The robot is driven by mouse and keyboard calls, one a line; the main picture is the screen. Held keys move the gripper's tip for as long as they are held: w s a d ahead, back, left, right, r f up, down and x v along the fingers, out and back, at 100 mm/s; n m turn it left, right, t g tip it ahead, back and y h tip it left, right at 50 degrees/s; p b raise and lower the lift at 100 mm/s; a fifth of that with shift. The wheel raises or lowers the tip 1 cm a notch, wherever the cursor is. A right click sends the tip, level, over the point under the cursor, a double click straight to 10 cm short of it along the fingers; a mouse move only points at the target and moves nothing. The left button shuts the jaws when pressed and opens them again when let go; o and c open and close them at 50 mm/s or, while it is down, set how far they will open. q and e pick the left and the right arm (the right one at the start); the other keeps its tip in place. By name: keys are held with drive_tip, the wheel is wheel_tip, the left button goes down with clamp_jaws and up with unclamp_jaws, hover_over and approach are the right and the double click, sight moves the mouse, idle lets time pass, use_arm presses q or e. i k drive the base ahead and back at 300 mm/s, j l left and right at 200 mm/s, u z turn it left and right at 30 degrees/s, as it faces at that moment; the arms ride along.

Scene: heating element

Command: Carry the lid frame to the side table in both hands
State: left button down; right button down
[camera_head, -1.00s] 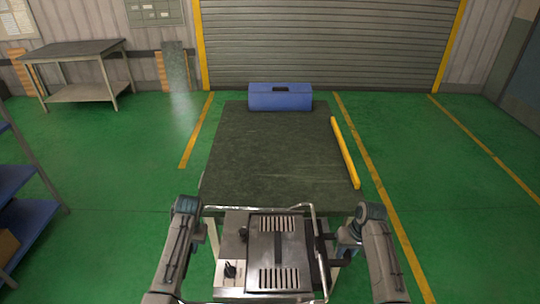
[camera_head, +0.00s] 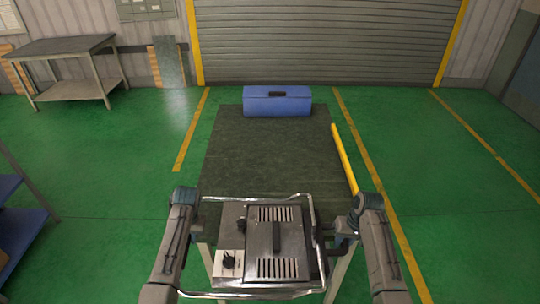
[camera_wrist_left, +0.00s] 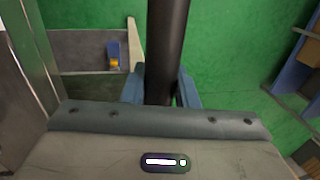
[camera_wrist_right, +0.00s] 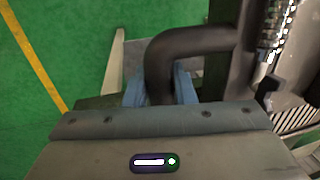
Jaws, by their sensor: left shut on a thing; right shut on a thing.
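The lid frame (camera_head: 280,243) is a metal unit with a slotted silver lid, a dark central handle, knobs on its left panel and a bright wire frame. It hangs in front of me between my arms, near the near end of a dark table. My left gripper (camera_wrist_left: 160,88) is shut on a dark bar of it in the left wrist view. My right gripper (camera_wrist_right: 160,88) is shut on a dark curved handle (camera_wrist_right: 195,42) at its right side. In the head view the lid frame's far edge overlaps the table. A grey side table (camera_head: 65,45) with a lower shelf stands at the back left.
The dark table (camera_head: 262,160) bears a blue toolbox (camera_head: 277,101) at its far end and a yellow bar (camera_head: 343,155) along its right edge. Blue shelving (camera_head: 25,225) stands at the left.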

sight(269, 164)
drive_tip(key=i, duration=1.55)
